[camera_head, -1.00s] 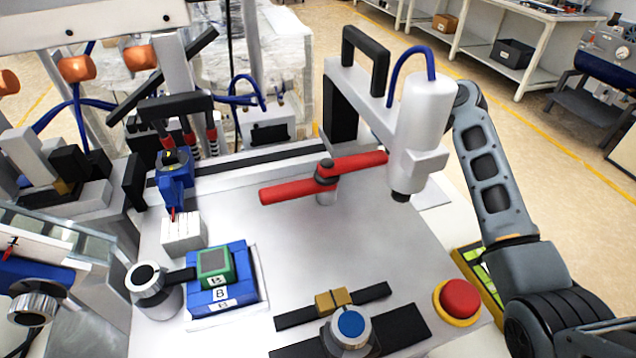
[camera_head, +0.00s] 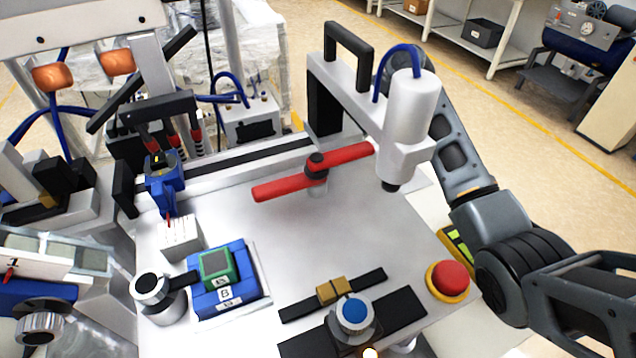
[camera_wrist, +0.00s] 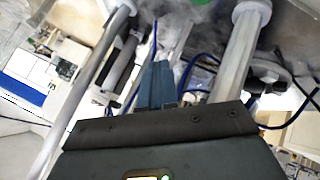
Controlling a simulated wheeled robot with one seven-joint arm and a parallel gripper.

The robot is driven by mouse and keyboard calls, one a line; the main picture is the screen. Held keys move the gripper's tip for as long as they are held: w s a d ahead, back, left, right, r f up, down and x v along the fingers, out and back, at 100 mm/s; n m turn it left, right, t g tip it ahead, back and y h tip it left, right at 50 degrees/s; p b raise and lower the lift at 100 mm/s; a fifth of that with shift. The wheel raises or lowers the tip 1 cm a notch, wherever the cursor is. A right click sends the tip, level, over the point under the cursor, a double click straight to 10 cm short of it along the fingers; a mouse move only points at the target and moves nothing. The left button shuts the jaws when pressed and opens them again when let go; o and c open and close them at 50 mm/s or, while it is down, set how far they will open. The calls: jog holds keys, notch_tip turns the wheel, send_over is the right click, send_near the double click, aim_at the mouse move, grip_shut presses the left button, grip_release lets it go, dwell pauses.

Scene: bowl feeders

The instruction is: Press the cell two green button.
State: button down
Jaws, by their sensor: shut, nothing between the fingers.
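My gripper (camera_wrist: 157,68) shows in the wrist view as two blue-grey fingers closed together with nothing between them. In the head view only my arm shows at the right; the gripper is not visible there. At the top edge of the wrist view is a small, cut-off bright green round patch (camera_wrist: 203,4), beyond the fingertips and apart from them; I cannot tell for sure that it is the green button. No green push button is clear in the head view. A green-framed square part (camera_head: 217,265) sits on a blue block (camera_head: 225,297) there.
A red emergency button (camera_head: 451,277) on a yellow base and a blue-topped knob (camera_head: 354,313) stand at the bench front. A red two-armed lever (camera_head: 312,172) and a white cylinder press (camera_head: 408,120) stand over the bench (camera_head: 330,235). Pale posts (camera_wrist: 240,55) flank my fingers in the wrist view.

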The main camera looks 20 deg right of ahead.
jog(key=f+b, duration=0.1)
jog(key=f, duration=0.1)
jog(key=f+b, duration=0.1)
jog(key=f, duration=0.2)
jog(key=f+b, duration=0.1)
jog(key=f, duration=0.1)
jog(key=shift+s+a+f+b, duration=0.1)
jog(key=shift+a+f+b, duration=0.2)
jog(key=shift+a, duration=0.05)
jog(key=shift+d+f+b, duration=0.1)
jog(key=shift+f+b, duration=0.4)
jog(key=shift+f, duration=0.05)
jog(key=shift+f, duration=0.15)
dwell(1.1)
jog(key=shift+f+b, duration=0.3)
jog(key=shift+b, duration=0.3)
jog(key=shift+f+b, duration=0.45)
jog(key=shift+b, duration=0.05)
dwell(0.5)
jog(key=shift+r, duration=0.1)
jog(key=shift+r+p, duration=0.4)
jog(key=shift+r, duration=0.45)
jog(key=shift+r+p, duration=1.25)
jog(key=shift+r, duration=1.25)
